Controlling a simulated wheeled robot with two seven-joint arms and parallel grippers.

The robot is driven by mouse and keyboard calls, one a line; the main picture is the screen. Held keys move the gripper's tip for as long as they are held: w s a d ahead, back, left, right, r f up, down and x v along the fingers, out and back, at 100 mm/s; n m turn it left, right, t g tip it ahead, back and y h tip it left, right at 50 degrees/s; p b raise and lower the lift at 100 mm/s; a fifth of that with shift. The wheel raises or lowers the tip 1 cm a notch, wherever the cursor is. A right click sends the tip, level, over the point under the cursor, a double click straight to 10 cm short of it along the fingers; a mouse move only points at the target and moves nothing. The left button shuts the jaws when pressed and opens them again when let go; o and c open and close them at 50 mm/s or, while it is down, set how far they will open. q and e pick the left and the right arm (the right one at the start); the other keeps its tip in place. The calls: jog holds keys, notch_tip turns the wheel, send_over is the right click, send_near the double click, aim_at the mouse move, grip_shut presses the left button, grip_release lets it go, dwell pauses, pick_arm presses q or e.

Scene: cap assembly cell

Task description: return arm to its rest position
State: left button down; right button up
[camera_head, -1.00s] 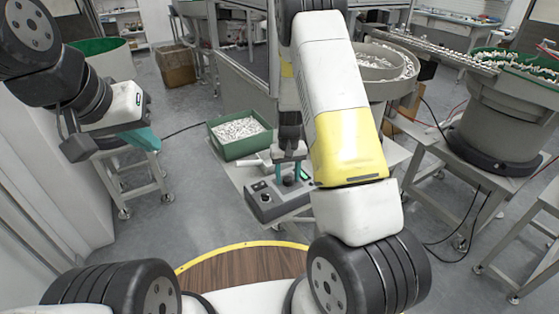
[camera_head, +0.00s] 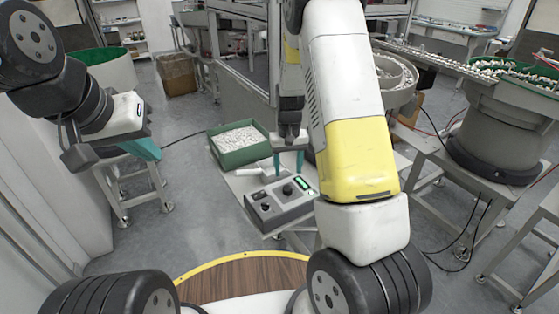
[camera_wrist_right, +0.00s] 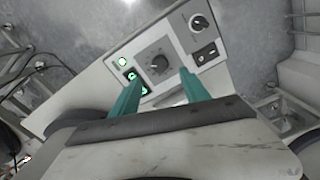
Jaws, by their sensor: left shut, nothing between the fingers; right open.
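My right gripper (camera_head: 288,162) is open and empty, with its two teal fingers apart. In the head view it hangs behind the grey control box (camera_head: 270,210), under my white and yellow right arm. In the right wrist view the open fingers (camera_wrist_right: 160,90) stand in front of the control box (camera_wrist_right: 215,75), with its knobs, switch and green-lit buttons; no part is held. Whether the fingertips touch the box cannot be told. My left gripper (camera_head: 143,149) is at the left, with its teal fingers together, away from the box and empty.
A green bin (camera_head: 240,155) full of small white parts stands behind the control box on a pale stand. A white part (camera_head: 258,172) lies between them. Bowl feeders (camera_head: 500,140) stand at the right. A cardboard box (camera_head: 176,74) is at the back. Grey floor is open at left.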

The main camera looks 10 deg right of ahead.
jog(key=s+a+r+t+y, duration=0.15)
jog(key=s+r, duration=0.35)
jog(key=r, duration=0.5)
jog(key=s+r+t+y, duration=0.15)
jog(key=s+r, duration=0.25)
jog(key=r, duration=0.5)
jog(key=s+r+t, duration=0.1)
jog(key=s+r, duration=0.3)
jog(key=s, duration=0.4)
jog(key=s+r+t, duration=0.2)
jog(key=s+r, duration=0.2)
jog(key=s, duration=0.3)
jog(key=shift+s+a+r+h, duration=0.25)
jog(key=shift+s+r+h, duration=0.1)
jog(key=shift+h, duration=0.05)
dwell(3.1)
